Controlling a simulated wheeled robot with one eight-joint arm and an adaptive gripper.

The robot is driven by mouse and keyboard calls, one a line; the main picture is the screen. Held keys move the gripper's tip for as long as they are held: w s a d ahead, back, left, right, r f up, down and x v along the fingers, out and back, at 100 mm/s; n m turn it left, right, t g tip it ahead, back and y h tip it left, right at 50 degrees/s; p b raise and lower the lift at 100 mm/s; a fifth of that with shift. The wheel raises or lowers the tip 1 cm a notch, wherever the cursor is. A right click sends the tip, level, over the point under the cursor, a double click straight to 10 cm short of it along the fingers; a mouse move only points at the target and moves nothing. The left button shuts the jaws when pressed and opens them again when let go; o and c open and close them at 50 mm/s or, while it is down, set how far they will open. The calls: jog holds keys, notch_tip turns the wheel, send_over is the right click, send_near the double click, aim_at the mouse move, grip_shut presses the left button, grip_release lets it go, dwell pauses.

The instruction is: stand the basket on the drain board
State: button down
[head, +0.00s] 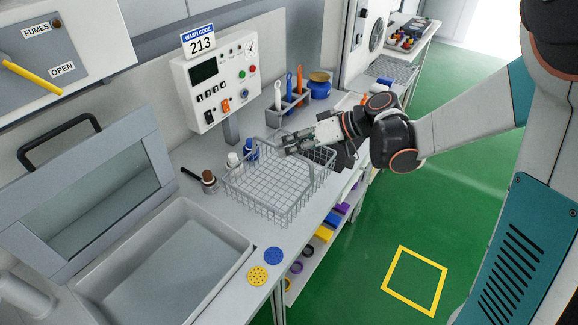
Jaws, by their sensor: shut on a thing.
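The basket (265,205) is a grey wire mesh basket, upright over the middle of the bench in the head view. My gripper (287,146) reaches in from the right and is shut on the upper wire part of the basket at its far side. The fingertips are small here, and the exact wire they hold is hard to make out. I cannot tell whether the basket's underside touches the bench. A grey, flat panel (392,70) on the far bench may be the drain board, but I cannot be sure.
A sink basin (160,265) with a raised glazed lid (90,200) is at left. Yellow (258,276) and blue discs (274,255) lie in front. A control panel (215,80) stands behind.

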jog(key=shift+f+b, duration=0.85)
jog(key=shift+f, duration=1.85)
jog(key=c, duration=1.7)
grip_release()
jog(key=shift+r, duration=0.2)
jog(key=p+v, duration=0.3)
jog(key=v, duration=0.9)
